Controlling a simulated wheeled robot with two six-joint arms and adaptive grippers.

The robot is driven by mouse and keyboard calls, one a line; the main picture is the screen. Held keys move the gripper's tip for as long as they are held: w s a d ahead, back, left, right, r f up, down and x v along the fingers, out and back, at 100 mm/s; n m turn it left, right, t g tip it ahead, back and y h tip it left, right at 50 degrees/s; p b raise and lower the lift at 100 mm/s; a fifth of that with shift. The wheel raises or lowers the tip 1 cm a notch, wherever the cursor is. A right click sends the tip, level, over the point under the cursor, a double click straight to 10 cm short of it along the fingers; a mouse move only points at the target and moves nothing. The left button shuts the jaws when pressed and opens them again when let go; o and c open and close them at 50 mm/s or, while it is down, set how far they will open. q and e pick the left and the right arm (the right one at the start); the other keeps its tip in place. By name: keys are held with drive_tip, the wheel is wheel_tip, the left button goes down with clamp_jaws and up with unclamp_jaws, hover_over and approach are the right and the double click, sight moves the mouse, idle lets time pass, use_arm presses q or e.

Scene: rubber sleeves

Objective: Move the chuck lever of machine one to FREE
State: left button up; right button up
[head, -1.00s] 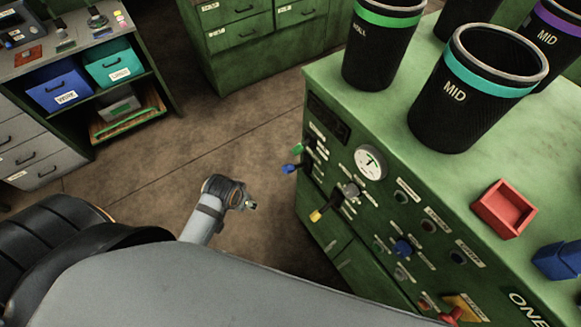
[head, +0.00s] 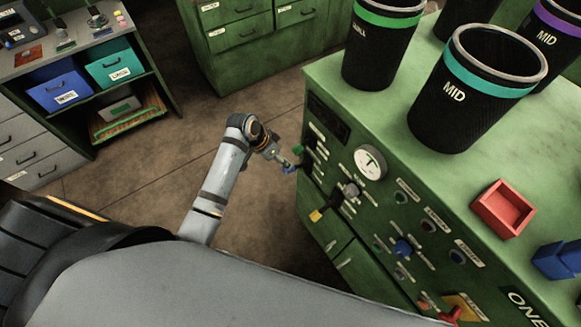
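Machine one is the green cabinet (head: 335,240) with "ONE" lettered on its top edge at the lower right. Its front panel carries a green-tipped lever (head: 298,149), a blue-tipped lever (head: 289,169) and a yellow-tipped lever (head: 317,215). The small labels beside them are too small to read, so I cannot tell which lever is the chuck lever. My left gripper (head: 282,161) is at the blue-tipped lever, beside or touching it. Its fingers are too small to show whether they are open or shut. My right gripper is not in view.
The panel also has a round gauge (head: 370,163), a blue knob (head: 402,248) and a red handle (head: 450,314). Black bins (head: 470,95) and a red tray (head: 503,208) stand on top. Clear floor (head: 130,185) lies left of the machine.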

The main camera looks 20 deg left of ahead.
sight(297, 167)
use_arm(q)
drive_tip(key=x, duration=0.9)
drive_tip(key=shift+c, duration=0.4)
clamp_jaws()
